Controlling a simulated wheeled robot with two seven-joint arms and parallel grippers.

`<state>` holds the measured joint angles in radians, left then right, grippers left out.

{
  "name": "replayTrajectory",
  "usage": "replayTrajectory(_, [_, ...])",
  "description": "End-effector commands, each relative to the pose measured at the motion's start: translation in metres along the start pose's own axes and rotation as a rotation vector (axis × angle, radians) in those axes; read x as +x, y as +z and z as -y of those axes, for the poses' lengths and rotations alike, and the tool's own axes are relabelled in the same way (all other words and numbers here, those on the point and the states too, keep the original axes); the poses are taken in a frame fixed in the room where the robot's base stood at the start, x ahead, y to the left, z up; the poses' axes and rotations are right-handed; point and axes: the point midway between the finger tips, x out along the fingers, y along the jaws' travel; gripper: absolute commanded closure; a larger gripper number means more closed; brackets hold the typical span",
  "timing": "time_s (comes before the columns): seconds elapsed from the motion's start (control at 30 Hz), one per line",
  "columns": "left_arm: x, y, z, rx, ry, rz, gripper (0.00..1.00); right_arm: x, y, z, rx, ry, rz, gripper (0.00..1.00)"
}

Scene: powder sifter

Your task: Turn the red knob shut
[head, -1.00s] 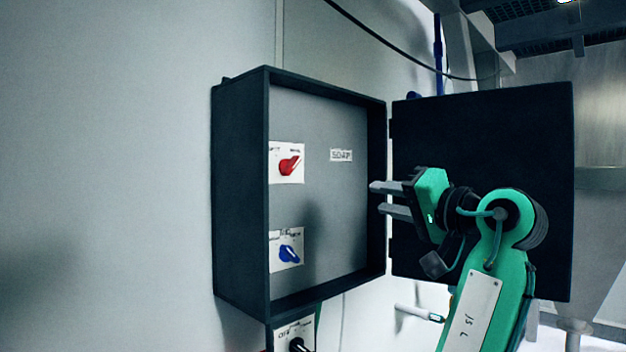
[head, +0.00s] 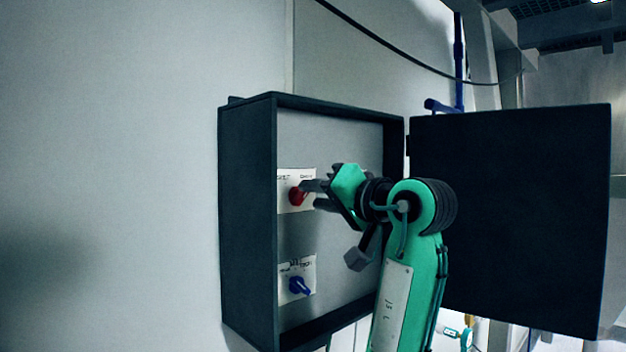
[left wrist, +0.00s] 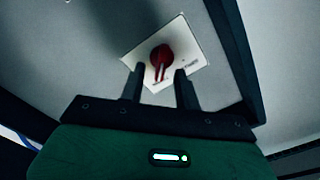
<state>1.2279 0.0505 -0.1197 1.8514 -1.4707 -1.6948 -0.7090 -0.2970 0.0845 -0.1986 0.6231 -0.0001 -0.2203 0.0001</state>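The red knob (head: 297,195) sits on a white label plate (head: 284,203) inside the open dark box, in the upper part of its back panel. It also shows in the left wrist view (left wrist: 161,55), its handle pointing down toward the gap between my fingers. My left gripper (head: 309,194) is right in front of the knob, coming from the right, and partly hides it in the head view. In the left wrist view my left gripper (left wrist: 160,70) has its two fingers apart, one on each side of the handle's line. I cannot tell whether they touch it. My right gripper is not seen.
A blue knob (head: 299,286) on its own plate sits below the red one. The dark box (head: 247,220) has raised walls around the panel. Its open door (head: 520,220) stands to the right, behind my arm. A cable (head: 400,50) hangs above.

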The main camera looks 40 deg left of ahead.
Motion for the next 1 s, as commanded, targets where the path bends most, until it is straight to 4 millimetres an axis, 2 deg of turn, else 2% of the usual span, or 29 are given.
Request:
replayTrajectory(0.03, [0.006,-0.002,0.002,0.002,-0.001,0.000,0.67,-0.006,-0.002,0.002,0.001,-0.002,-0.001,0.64])
replayTrajectory(0.2, [0.016,-0.001,0.000,0.002,-0.001,-0.001,0.67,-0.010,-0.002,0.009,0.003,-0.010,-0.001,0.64])
replayTrajectory(0.5, [0.018,0.000,-0.001,0.001,0.000,-0.001,0.67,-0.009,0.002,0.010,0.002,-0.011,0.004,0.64])
replayTrajectory(0.67, [0.017,0.000,-0.001,0.001,0.000,-0.001,0.99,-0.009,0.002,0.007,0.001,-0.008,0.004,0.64])
replayTrajectory(1.0, [0.017,0.001,-0.002,-0.019,0.001,-0.001,1.00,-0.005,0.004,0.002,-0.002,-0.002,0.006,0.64])
